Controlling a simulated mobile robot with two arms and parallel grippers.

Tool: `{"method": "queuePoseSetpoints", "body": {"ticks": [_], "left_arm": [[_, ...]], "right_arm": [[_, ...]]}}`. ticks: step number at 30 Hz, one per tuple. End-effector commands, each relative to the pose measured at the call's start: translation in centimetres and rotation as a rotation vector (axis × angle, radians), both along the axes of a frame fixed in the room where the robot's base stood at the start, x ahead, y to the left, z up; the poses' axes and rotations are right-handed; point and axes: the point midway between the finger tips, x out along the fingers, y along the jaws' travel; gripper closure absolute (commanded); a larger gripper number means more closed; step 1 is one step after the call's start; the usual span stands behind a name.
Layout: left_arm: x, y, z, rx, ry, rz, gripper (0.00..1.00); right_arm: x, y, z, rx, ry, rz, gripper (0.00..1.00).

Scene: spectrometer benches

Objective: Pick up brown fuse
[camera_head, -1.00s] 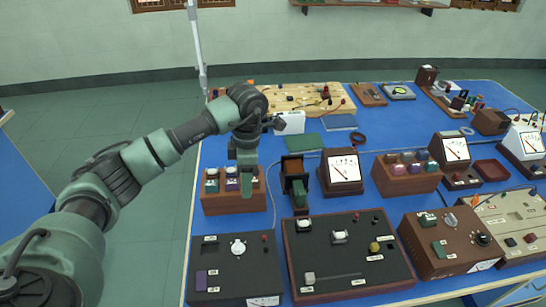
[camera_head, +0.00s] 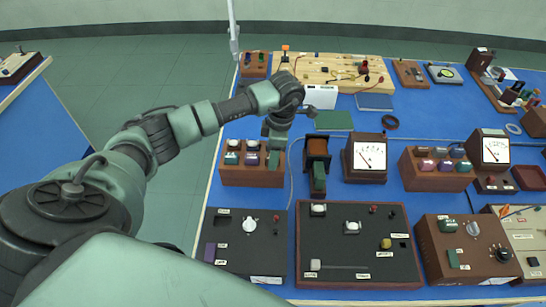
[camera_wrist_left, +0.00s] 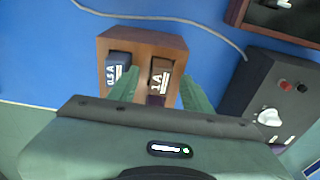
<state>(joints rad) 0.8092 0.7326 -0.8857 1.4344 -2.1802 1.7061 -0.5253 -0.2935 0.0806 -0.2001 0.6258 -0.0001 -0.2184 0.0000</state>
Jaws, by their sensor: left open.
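The brown fuse (camera_wrist_left: 161,80), labelled 1 A, stands in a wooden fuse block (camera_wrist_left: 142,42) in the left wrist view. A blue 0.5 A fuse (camera_wrist_left: 117,72) is beside it on the left. My left gripper (camera_wrist_left: 158,84) is open, with one green finger on each side of the brown fuse; I cannot tell whether they touch it. In the head view my left gripper (camera_head: 273,158) is over the right part of the fuse block (camera_head: 250,178) and hides what lies behind it. My right gripper is not in view.
A dark control panel (camera_head: 243,268) lies in front of the fuse block. A small dark brown stand (camera_head: 317,150) and a meter (camera_head: 364,158) stand to its right. A white box (camera_head: 320,97) and a green book (camera_head: 333,121) lie behind. A grey cable runs beside the block.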

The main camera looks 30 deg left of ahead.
Motion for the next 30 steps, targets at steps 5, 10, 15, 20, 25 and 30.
{"method": "queuePoseSetpoints", "body": {"ticks": [5,10,15,20,25,30], "left_arm": [[0.0,0.0,-0.2,0.0,-0.001,0.0,0.51],[0.0,0.0,-0.2,0.0,-0.001,0.0,0.81],[0.0,0.0,-0.2,0.0,-0.001,0.0,1.0],[0.0,0.0,-0.2,0.0,-0.001,0.0,1.0],[0.1,0.0,0.3,0.0,-0.002,0.0,1.0],[0.2,0.1,2.2,0.0,-0.006,-0.002,1.0]], "right_arm": [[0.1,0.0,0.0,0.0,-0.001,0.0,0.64],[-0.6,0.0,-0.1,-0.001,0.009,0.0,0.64],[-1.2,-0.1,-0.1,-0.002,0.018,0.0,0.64],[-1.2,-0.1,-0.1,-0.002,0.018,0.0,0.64],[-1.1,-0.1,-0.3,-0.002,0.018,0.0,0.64],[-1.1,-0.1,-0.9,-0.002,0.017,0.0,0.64]]}}
